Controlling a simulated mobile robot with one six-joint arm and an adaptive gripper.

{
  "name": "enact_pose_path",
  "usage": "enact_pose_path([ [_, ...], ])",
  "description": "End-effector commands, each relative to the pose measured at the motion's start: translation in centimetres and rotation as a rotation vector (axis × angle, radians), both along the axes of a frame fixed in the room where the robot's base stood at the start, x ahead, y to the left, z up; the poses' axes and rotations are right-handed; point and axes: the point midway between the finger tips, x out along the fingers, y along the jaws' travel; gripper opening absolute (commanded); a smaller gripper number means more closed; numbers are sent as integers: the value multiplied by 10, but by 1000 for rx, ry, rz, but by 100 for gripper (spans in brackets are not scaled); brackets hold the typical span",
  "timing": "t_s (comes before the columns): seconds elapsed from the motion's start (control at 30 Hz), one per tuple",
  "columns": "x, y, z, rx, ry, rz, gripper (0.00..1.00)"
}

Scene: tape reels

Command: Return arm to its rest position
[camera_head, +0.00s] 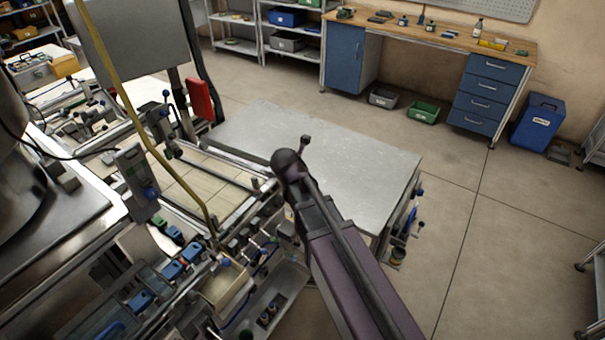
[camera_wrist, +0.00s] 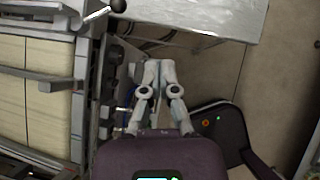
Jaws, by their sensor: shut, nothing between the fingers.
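My gripper (camera_wrist: 160,68) shows in the wrist view with its two pale grey fingers drawn together at the tips. It is shut and nothing is between the fingers. It hangs over the gap between the slatted machine bed and the metal-topped table. My purple and dark arm reaches up from the bottom of the head view, in front of the table. I cannot make out the fingers in the head view.
The grey metal table (camera_head: 350,150) has a clear top. A machine with a slatted bed (camera_head: 208,185), levers and a yellow hose (camera_head: 130,100) stands left. A workbench (camera_head: 440,36) with blue drawers and a blue bin (camera_head: 538,122) are behind.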

Motion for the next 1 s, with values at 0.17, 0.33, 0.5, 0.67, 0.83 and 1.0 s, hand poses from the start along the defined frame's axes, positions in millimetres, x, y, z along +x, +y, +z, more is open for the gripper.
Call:
enact_pose_path([
  [0.17, 0, 0, 0, 0, 0, 0, 0],
  [0.33, -1, -4, -1, 17, 1, -27, 0],
  [0.5, -7, -18, -6, 89, 5, -142, 0],
  [0.67, -17, -40, -14, 209, 12, -342, 0],
  [0.83, -31, -66, -23, 354, 14, -609, 0],
  [1.0, -47, -90, -32, 487, 14, -887, 0],
])
